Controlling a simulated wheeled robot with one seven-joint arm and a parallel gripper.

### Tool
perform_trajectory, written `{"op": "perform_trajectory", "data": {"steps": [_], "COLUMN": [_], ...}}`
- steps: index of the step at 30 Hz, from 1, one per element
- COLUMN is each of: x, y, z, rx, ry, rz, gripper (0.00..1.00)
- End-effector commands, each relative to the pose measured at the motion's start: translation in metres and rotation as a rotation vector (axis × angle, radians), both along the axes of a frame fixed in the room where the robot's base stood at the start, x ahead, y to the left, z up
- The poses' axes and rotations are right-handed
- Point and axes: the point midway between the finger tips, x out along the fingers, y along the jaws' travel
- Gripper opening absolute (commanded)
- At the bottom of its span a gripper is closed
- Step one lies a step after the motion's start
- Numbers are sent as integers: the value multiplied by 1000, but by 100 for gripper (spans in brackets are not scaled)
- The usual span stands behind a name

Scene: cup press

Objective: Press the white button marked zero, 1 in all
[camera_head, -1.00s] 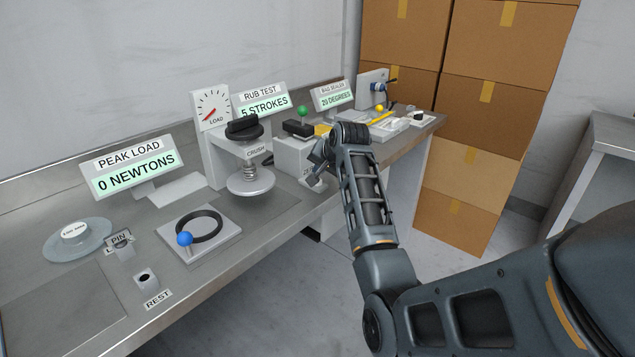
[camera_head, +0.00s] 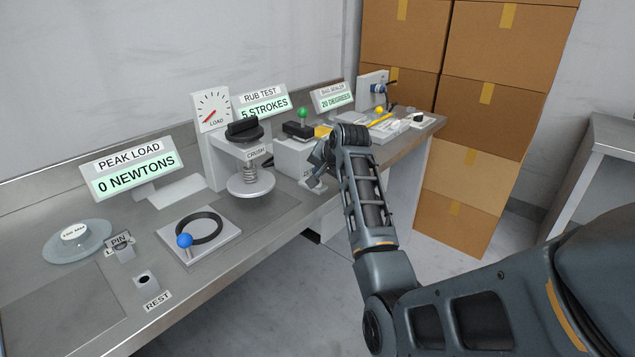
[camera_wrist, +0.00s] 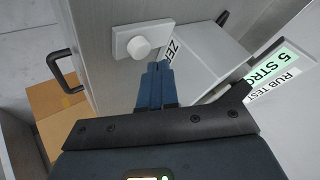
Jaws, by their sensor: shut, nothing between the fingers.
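The white button (camera_wrist: 139,47) is a short round knob on a white square plate, in the upper middle of the wrist view. A partly hidden label (camera_wrist: 172,50) beside it begins with "ZE". My gripper (camera_wrist: 158,68) is shut and empty, its blue fingertips just below and right of the button in the picture; I see no clear contact. In the head view my gripper (camera_head: 318,170) is at the front of the rub test block (camera_head: 292,157), and my arm hides part of that area. The rub test display (camera_head: 264,101) reads 5 strokes.
The crush press (camera_head: 250,165) stands left of my gripper, with the peak load display (camera_head: 133,168) reading 0 newtons. A blue-knobbed ring fixture (camera_head: 200,236) sits nearer on the bench. The bag sealer display (camera_head: 333,97) and stacked cardboard boxes (camera_head: 470,140) are beyond.

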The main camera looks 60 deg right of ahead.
Motion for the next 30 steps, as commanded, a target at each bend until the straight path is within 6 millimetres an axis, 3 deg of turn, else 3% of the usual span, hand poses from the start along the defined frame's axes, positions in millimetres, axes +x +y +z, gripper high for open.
{"op": "perform_trajectory", "data": {"steps": [30], "x": [0], "y": [1], "z": [-7], "rx": [2], "ry": [1], "rz": [1], "gripper": [0]}}
